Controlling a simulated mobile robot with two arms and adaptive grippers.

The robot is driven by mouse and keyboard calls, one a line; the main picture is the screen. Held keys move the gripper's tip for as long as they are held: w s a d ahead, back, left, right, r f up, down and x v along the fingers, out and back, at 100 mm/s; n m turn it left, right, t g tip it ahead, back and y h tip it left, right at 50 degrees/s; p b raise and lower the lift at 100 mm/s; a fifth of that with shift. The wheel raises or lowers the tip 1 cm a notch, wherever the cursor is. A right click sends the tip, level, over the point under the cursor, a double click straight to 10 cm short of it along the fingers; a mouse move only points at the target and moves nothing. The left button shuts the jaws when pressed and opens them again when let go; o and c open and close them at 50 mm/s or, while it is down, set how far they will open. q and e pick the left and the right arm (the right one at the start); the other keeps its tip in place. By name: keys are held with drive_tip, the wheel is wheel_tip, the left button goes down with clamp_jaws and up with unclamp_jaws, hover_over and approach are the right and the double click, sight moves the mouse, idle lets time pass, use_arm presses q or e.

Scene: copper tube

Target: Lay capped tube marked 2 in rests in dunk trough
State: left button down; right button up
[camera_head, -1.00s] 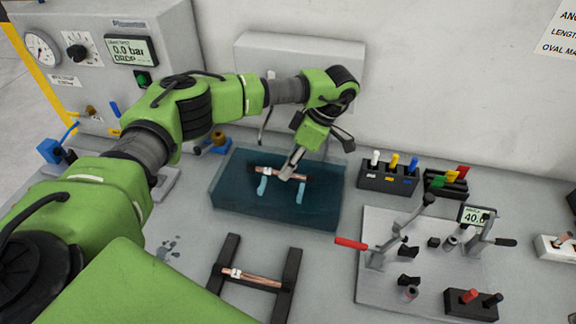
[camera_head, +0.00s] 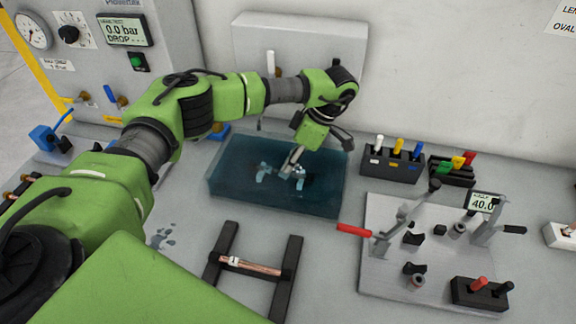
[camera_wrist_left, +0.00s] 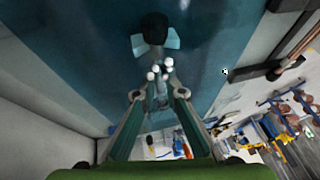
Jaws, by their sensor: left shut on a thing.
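The dunk trough (camera_head: 330,205) is a dark blue, water-filled tank at the table's middle, with two light-blue rests (camera_head: 263,172) inside. My left gripper (camera_head: 291,170) reaches down into it and is shut on a capped tube, mostly lost in the water and behind the fingers. In the left wrist view, a black cap (camera_wrist_left: 154,27) shows at a light-blue rest (camera_wrist_left: 138,45), beyond my fingertips (camera_wrist_left: 160,98). White bubbles show near the fingertips. Whether the tube bears on both rests is unclear, and its number is unreadable. My right gripper is out of view.
Another copper tube (camera_head: 252,266) with a white label lies across a black rack (camera_head: 284,280) in front of the trough. Right stand a clamp plate (camera_head: 385,265) with a red lever and blocks of coloured pegs (camera_head: 392,170). A pressure-gauge box (camera_head: 110,60) is back left.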

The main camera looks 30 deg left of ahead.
use_arm(q)
drive_tip(key=shift+f, duration=0.3)
drive_tip(key=c, duration=2)
unclamp_jaws()
drive_tip(key=v, duration=1.2)
